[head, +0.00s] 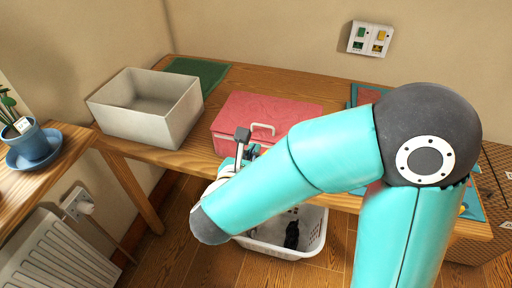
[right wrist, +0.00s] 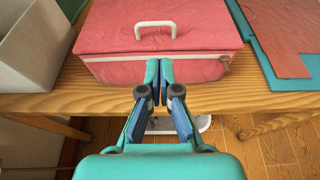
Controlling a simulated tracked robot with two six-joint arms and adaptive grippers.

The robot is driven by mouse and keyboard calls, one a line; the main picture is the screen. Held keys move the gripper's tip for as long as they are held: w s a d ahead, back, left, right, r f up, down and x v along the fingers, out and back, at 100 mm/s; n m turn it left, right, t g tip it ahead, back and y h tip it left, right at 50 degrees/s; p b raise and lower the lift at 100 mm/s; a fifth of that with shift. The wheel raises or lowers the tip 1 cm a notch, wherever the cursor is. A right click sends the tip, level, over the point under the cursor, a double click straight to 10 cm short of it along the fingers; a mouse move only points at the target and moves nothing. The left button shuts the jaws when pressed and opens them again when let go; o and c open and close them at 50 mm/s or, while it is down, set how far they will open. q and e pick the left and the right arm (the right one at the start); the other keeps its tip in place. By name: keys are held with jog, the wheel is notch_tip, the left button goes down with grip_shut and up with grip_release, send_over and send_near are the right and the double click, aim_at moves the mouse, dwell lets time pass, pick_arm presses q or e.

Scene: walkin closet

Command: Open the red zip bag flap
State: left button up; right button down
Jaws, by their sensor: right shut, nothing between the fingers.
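The red zip bag (head: 265,110) sits on the wooden table with its flap lying closed on top. A white handle (head: 263,129) stands on the flap near its front edge. In the right wrist view the bag (right wrist: 110,72) shows a pale zip line (right wrist: 115,57) along its front, below the handle (right wrist: 155,27). My right gripper (right wrist: 160,68) is shut and empty, with its fingertips in front of the bag's front face, below the handle. I cannot tell whether they touch it. In the head view my right gripper (head: 243,138) is partly hidden behind my own arm. My left gripper is not seen.
A grey open box (head: 150,122) stands left of the bag, and a green mat (head: 197,70) lies behind it. A white basket (head: 313,238) is on the floor under the table's front edge. A potted plant (head: 30,140) stands at the far left. My right arm covers the table's right part.

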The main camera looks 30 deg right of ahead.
aim_at(264, 137)
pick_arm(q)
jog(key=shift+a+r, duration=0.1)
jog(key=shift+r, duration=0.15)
pick_arm(e)
jog(key=x, duration=0.9)
jog(key=shift+d+f, duration=0.25)
jog(key=shift+d, duration=0.05)
